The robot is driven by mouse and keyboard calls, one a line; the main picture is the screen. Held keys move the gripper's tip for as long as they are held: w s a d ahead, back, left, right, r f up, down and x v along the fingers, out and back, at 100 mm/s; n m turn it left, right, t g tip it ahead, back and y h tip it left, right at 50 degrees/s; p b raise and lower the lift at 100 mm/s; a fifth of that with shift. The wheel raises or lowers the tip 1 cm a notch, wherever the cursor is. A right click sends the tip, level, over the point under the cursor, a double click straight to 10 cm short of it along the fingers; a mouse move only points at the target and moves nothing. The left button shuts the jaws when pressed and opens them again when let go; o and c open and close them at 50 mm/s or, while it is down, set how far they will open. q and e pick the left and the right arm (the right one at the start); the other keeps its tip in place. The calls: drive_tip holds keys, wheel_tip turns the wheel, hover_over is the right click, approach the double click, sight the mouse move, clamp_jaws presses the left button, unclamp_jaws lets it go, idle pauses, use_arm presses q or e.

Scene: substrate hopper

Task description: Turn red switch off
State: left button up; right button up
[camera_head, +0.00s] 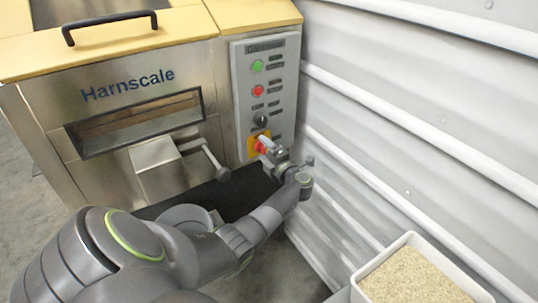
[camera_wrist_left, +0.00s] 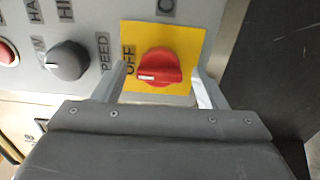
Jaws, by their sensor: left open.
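The red switch (camera_head: 264,142) sits on a yellow plate (camera_head: 251,147) low on the grey control panel. In the left wrist view the red switch (camera_wrist_left: 160,68) is a rotary knob on the yellow plate (camera_wrist_left: 190,42); a white mark is on its left side, by the word OFF. My left gripper (camera_head: 273,150) is at the switch and partly covers it in the head view. In the wrist view its open fingers (camera_wrist_left: 160,78) stand on either side of the knob, with gaps visible. My right gripper is not in view.
Above the switch are a black dial (camera_head: 261,120), a red button (camera_head: 258,90) and a green button (camera_head: 257,66). A lever (camera_head: 222,173) sticks out of the Harnscale machine (camera_head: 60,115). A corrugated wall (camera_head: 420,110) is close on the right, with a bin (camera_head: 408,240) of grain-like material.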

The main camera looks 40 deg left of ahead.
use_arm(q)
drive_tip(key=v, duration=1.7)
drive_tip(key=shift+d, duration=0.2)
drive_tip(key=shift+s+r, duration=0.1)
drive_tip(key=s+d+f+m+t+h+p, duration=0.25)
drive_tip(key=s+f+m+h, duration=0.2)
drive_tip(key=f+m, duration=0.35)
drive_tip(key=s+d+f+m+t+h+p, duration=0.1)
drive_tip(key=s+f+m+t+h+p, duration=0.25)
drive_tip(key=f+m, duration=0.55)
drive_tip(key=s+d+f+m+t+h, duration=0.2)
drive_tip(key=s+f+m+h, duration=0.2)
drive_tip(key=f+m+h, duration=0.3)
drive_tip(key=s+f+m+g+p, duration=0.1)
drive_tip(key=s+f+g, duration=0.3)
drive_tip(key=s, duration=0.8)
drive_tip(key=s+a+f+m+g+h+p, duration=0.1)
drive_tip(key=s+f+m+g, duration=0.3)
drive_tip(key=s, duration=0.8)
drive_tip(key=s+f+m+g+p, duration=0.1)
drive_tip(key=s+f+m+g, duration=0.2)
drive_tip(key=s, duration=0.9)
wheel_tip(320, 180, down, 4)
drive_tip(key=shift+s+a+r+g+p, duration=0.15)
drive_tip(key=shift+s+r+g+p, duration=0.05)
drive_tip(key=shift+g+p, duration=0.2)
